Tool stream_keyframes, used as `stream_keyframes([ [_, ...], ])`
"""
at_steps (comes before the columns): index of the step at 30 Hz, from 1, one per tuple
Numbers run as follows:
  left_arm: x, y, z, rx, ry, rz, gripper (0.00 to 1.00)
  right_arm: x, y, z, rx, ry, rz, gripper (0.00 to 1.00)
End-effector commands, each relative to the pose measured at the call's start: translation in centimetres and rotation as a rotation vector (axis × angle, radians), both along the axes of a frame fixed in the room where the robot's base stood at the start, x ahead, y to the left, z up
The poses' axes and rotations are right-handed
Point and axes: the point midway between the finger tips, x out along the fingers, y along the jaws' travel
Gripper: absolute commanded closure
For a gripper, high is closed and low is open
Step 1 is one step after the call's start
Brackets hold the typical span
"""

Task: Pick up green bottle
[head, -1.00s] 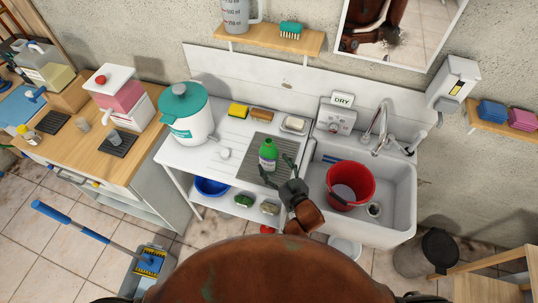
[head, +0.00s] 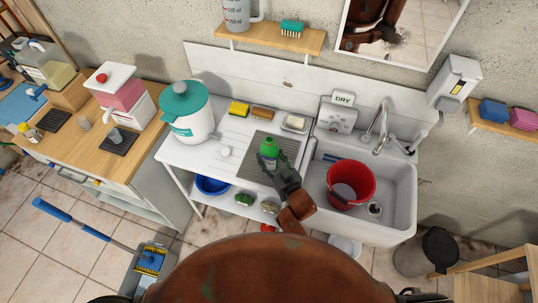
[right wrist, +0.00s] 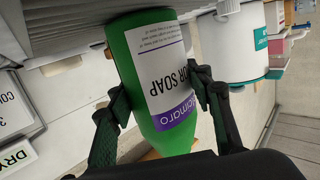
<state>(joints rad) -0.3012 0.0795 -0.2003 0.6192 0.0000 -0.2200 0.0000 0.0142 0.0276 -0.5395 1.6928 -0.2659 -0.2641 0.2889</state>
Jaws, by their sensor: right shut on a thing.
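The green bottle (head: 268,145) stands upright on the dark grey ribbed mat (head: 257,176) on the white counter, left of the sink. Its label reads "soap" in the right wrist view, where the bottle (right wrist: 140,55) fills the middle. My right gripper (head: 273,165) reaches up from the front and is shut on the bottle. In the right wrist view its two fingers (right wrist: 162,98) press on opposite sides of the bottle. My left gripper is not in view.
A sink (head: 398,215) with a red bucket (head: 350,184) is right of the mat. A soap dish (head: 295,123), brown brush (head: 262,113) and yellow sponge (head: 238,109) lie behind the bottle. A white drum with a teal lid (head: 187,113) stands left.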

Motion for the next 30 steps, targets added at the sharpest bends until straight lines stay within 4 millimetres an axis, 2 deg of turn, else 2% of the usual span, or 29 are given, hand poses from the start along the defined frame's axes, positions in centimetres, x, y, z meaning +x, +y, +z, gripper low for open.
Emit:
stream_keyframes([
  [1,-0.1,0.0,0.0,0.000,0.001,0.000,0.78,0.0,0.0,0.0,0.000,0.000,0.000,0.63],
  [12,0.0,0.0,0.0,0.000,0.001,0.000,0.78,0.0,0.0,0.1,0.000,-0.003,0.000,0.88],
  [23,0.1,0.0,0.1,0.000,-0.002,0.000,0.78,0.0,0.0,0.8,0.001,-0.004,0.000,0.88],
  [28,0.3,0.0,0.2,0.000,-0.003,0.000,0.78,0.0,0.1,3.3,0.003,-0.009,0.002,0.88],
  [30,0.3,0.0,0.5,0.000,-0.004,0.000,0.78,-1.0,-0.2,4.6,0.002,-0.006,0.001,0.88],
])
